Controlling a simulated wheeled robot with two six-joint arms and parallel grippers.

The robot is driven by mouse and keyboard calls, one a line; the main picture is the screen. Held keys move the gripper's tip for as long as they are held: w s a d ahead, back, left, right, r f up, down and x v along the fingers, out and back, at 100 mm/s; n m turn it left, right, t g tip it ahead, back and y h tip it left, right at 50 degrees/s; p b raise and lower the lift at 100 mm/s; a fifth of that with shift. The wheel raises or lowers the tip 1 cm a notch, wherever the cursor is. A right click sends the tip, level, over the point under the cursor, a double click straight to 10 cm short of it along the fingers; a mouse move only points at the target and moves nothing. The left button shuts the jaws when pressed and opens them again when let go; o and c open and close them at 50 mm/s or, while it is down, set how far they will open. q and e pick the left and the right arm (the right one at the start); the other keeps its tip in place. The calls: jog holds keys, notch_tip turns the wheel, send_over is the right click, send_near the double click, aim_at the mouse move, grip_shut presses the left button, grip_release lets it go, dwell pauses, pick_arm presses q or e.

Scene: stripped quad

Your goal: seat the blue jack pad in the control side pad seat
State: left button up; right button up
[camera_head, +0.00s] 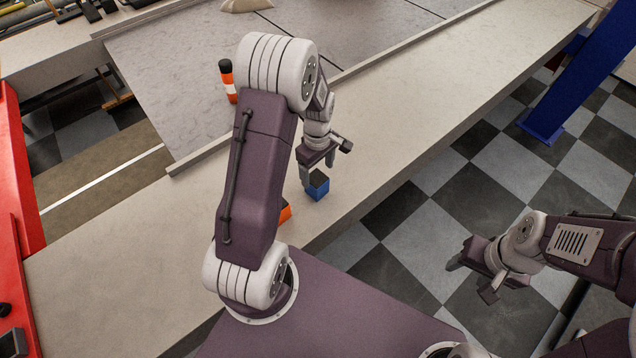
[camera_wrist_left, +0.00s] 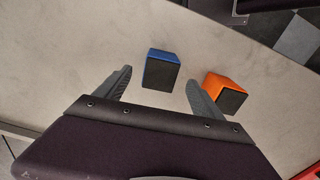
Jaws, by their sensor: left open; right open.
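The blue jack pad (camera_head: 318,188) is a small blue block with a dark face. It rests on the pale bench top (camera_head: 400,125), close to its near edge. My left gripper (camera_head: 325,163) is open just above and behind it. In the left wrist view the blue jack pad (camera_wrist_left: 161,72) shows in the gap between the two spread fingers, near their tips, with no visible contact. My right gripper (camera_head: 471,281) is open and empty over the checkered floor at the right. I cannot make out the control side pad seat in either view.
An orange block (camera_wrist_left: 228,92) with a dark face lies close beside the blue pad, just outside one left finger. My left arm partly hides it in the head view. An orange and white bottle (camera_head: 228,82) stands further back. A blue post (camera_head: 585,75) rises at the right.

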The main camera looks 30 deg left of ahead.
aim_at(317, 177)
pick_arm(q)
notch_tip(317, 177, down, 4)
jog(key=shift+s+a+p, duration=0.15)
jog(key=shift+p, duration=0.35)
jog(key=shift+f, duration=0.25)
jog(key=c, duration=0.5)
grip_shut()
jog(key=shift+w+r, duration=0.1)
jog(key=shift+w, duration=0.1)
jog(key=shift+r, duration=0.2)
notch_tip(317, 177, up, 4)
jog(key=shift+f+b, duration=0.15)
jog(key=shift+b, duration=0.55)
jog(key=s+d+r+b, duration=0.1)
jog(key=s+d+r, duration=0.5)
jog(key=d, duration=0.3)
jog(key=shift+s+d+r+b, duration=0.35)
jog(key=shift+r+b, duration=0.05)
